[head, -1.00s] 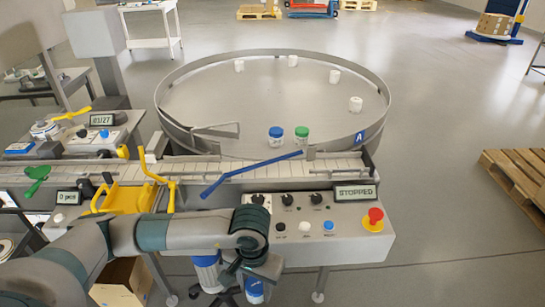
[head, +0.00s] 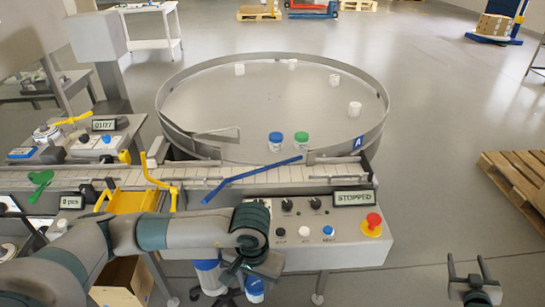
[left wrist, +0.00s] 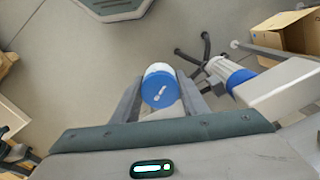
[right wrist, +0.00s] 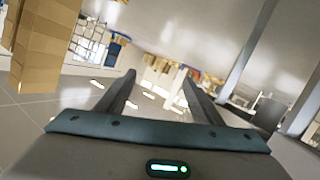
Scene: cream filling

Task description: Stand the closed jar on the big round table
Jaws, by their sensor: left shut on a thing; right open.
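The closed jar, white with a blue lid, shows at the bottom of the head view (head: 254,291). It also shows in the left wrist view, lid facing the camera (left wrist: 158,92). My left gripper (head: 246,270) is shut on it, below and in front of the control panel. The big round table (head: 185,145) stands behind the conveyor, well away from the jar. My right gripper (head: 473,266) is open and empty over the floor at the lower right. Its parted fingers show in the right wrist view (right wrist: 157,85).
A blue-lidded jar (head: 275,142) and a green-lidded jar (head: 301,140) stand near the table's front edge. Several white jars stand farther back; the middle is bare. A raised rim, the conveyor (head: 330,168), a blue lever (head: 250,178) and the control panel (head: 345,240) lie between.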

